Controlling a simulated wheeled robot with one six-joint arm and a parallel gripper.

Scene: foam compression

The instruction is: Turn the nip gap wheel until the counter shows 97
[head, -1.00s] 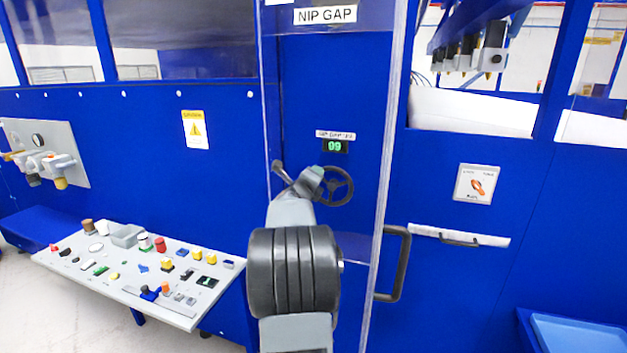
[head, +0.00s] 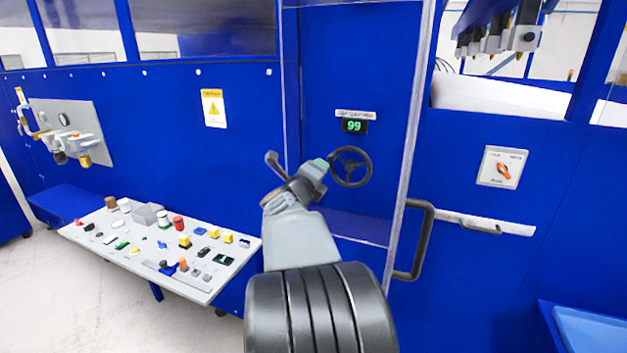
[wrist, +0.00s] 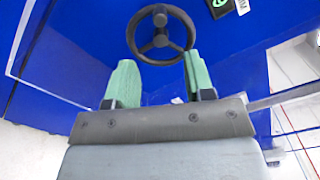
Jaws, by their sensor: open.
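The nip gap wheel (head: 351,166) is a black three-spoked handwheel on the blue panel in the head view. The counter (head: 355,126) above it shows 99 in green digits. In the wrist view the wheel (wrist: 161,34) lies just beyond the fingertips. My gripper (wrist: 160,75) has two green fingers, open and apart, with nothing between them. In the head view my gripper (head: 322,166) is at the left side of the wheel, and my arm hides part of it. Whether a finger touches the rim, I cannot tell.
A clear guard door with a black handle (head: 413,240) stands at the right of the wheel's panel. A sloped console (head: 190,285) with several buttons is at lower left. A rotary switch plate (head: 502,167) is on the right. A blue tray (head: 585,325) is at lower right.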

